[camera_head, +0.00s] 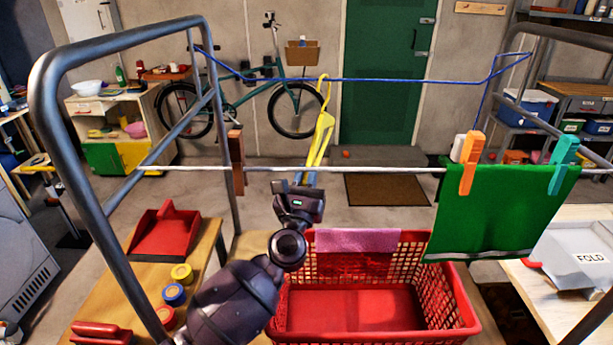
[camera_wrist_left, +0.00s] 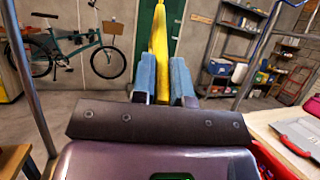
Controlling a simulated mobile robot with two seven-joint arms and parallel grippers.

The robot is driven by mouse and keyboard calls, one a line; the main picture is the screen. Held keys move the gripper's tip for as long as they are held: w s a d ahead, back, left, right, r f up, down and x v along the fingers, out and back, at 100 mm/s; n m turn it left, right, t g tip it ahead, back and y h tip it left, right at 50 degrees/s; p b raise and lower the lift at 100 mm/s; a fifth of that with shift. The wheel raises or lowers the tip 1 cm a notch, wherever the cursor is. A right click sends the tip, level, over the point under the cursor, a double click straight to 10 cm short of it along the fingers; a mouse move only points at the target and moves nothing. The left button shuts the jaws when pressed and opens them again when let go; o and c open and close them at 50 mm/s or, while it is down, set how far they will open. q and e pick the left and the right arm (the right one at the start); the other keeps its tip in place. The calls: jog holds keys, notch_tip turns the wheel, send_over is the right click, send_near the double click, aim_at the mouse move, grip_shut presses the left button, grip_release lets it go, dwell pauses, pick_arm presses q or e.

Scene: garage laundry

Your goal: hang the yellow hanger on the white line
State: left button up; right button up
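The yellow hanger (camera_head: 320,137) stands upright, nearly edge-on, in my left gripper (camera_head: 306,179). The wrist view shows its yellow bar (camera_wrist_left: 160,55) between the blue finger pads of the left gripper (camera_wrist_left: 163,82), which is shut on it. In the head view the hook top overlaps the blue line (camera_head: 420,81); I cannot tell whether they touch. The white line (camera_head: 385,170) crosses the picture at about the height of the fingertips, below the hook. My right gripper is not in view.
A green cloth (camera_head: 500,212) hangs on the white line at right, with orange (camera_head: 468,165) and teal (camera_head: 562,165) pegs. A brown peg (camera_head: 236,160) is left of the hanger. A red basket (camera_head: 350,308) stands below. Grey frame tubes (camera_head: 75,150) flank the left side.

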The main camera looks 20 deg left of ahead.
pick_arm(q)
grip_shut()
jog(key=shift+r+p, duration=0.75)
jog(key=shift+r, duration=0.15)
jog(key=shift+r+p, duration=0.6)
jog(key=shift+r, duration=0.75)
